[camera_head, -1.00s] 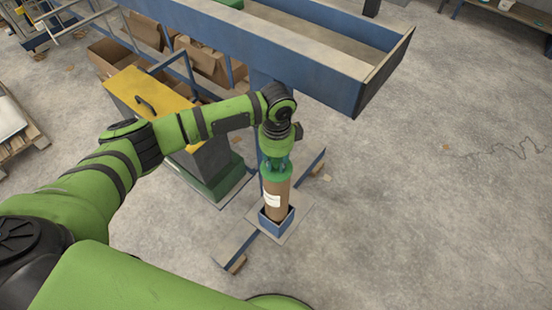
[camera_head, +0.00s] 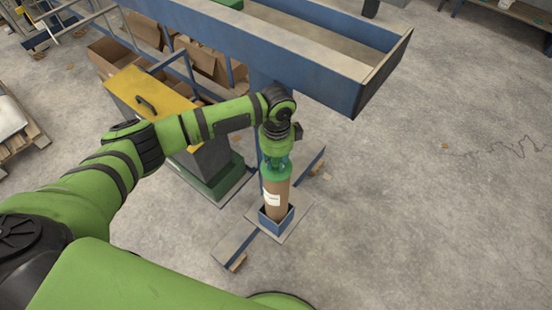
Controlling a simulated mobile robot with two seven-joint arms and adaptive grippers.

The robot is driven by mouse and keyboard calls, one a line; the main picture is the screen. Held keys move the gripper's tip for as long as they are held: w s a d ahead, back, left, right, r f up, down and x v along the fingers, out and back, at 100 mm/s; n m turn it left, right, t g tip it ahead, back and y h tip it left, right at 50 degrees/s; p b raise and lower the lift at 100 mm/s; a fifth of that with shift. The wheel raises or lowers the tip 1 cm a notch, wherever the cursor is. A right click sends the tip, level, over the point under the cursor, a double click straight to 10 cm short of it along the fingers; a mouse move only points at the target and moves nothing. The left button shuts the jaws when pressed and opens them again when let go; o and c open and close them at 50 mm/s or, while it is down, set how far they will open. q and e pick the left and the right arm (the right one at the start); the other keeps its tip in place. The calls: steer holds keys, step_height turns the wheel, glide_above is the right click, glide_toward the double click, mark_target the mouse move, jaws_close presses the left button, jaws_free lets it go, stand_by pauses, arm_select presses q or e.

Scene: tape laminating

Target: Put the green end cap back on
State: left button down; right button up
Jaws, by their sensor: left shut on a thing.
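The green end cap (camera_head: 276,175) sits at the top of an upright brown tube (camera_head: 276,198) with a white label. The tube stands in a small blue square holder (camera_head: 285,221) on a grey base plate. My left gripper (camera_head: 276,162) points straight down at the top of the tube and is shut on the green end cap. The fingers are small in the view and the wrist partly hides them. I cannot tell how fully the cap is seated on the tube. My right gripper is not in view.
A grey cabinet with a yellow top (camera_head: 147,92) stands to the left. Cardboard boxes lie behind it.

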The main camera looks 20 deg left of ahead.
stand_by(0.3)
arm_select(q)
steer(key=shift+c, duration=2.4)
jaws_free()
step_height(320, 180, up, 5)
steer(key=p, duration=0.5)
steer(key=shift+r+p, duration=0.9)
steer(key=shift+r, duration=0.1)
jaws_close()
steer(key=shift+f, duration=0.15)
